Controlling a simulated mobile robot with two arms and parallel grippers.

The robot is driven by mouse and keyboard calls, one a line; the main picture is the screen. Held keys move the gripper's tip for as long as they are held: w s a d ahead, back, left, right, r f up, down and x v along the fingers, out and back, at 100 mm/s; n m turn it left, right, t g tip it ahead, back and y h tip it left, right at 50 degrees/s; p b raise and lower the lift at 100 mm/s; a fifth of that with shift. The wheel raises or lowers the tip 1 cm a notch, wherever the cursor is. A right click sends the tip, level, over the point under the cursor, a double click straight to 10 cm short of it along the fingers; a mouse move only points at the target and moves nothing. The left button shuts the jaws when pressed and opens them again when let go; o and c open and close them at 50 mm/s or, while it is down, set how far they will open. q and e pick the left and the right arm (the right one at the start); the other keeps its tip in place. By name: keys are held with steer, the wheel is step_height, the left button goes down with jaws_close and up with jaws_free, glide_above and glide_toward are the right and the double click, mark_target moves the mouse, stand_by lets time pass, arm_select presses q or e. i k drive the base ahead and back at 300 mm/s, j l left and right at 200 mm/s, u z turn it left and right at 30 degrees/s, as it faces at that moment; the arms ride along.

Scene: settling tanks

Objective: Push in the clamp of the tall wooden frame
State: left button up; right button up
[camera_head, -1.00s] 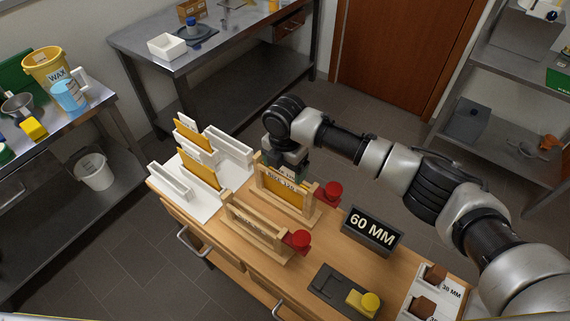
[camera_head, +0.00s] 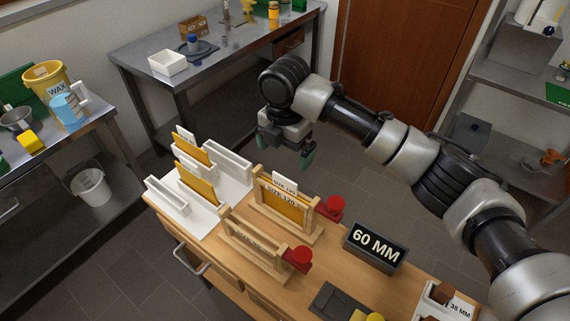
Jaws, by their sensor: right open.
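Two wooden frames stand on the wooden cabinet top. The rear one (camera_head: 318,232), which looks the taller, has a yellow sheet (camera_head: 281,207) and a white card (camera_head: 285,183) between its posts. Its red clamp (camera_head: 331,208) is at its right end and seems to stick out from the post. The front frame (camera_head: 256,257) looks empty, with a red clamp (camera_head: 298,258) at its right end. My right gripper (camera_head: 285,151) is open and empty, pointing down, above and behind the rear frame, apart from it. My left gripper is out of view.
A white rack (camera_head: 231,158) with yellow and white sheets stands left of the frames. A dark "60 MM" sign (camera_head: 374,248) stands to the right of the rear clamp.

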mark_target(332, 210)
steer(key=k, duration=1.5)
